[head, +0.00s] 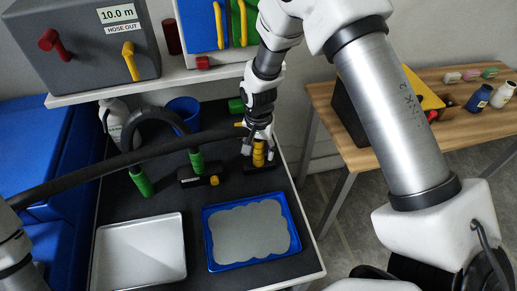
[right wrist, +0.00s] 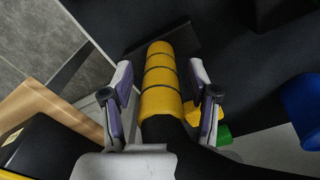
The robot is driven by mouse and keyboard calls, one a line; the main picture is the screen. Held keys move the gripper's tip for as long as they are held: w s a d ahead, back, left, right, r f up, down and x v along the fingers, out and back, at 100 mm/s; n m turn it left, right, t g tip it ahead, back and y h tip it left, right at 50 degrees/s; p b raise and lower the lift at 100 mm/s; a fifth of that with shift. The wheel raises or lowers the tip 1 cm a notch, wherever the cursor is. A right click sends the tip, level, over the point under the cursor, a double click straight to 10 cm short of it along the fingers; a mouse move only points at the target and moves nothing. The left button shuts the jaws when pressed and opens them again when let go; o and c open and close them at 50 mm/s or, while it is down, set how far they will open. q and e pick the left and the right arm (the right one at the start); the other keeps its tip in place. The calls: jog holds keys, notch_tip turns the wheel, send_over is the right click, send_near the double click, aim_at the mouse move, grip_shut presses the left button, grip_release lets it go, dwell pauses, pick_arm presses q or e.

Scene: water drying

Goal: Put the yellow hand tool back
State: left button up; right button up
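The yellow hand tool (right wrist: 160,85) has a yellow handle with dark rings and a black body. In the head view its handle (head: 258,155) stands upright at a black block (head: 263,181) near the cart's right edge. My right gripper (head: 258,146) is around the handle from above. In the right wrist view its two fingers (right wrist: 161,95) are on either side of the handle, with a narrow gap visible on each side. The tool's top is partly hidden by the gripper. My left gripper is out of view.
A thick black hose (head: 100,170) crosses from the left toward the tool. A green-ended hose (head: 141,181) and a black block with a yellow knob (head: 199,180) stand left. A white tray (head: 140,252) and blue tray (head: 209,256) lie in front. A wooden table (head: 450,130) stands right.

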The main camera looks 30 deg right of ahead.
notch_tip(320, 180, up, 13)
jog(key=p, duration=1.1)
jog(key=shift+f, duration=0.35)
jog(key=shift+f, duration=0.1)
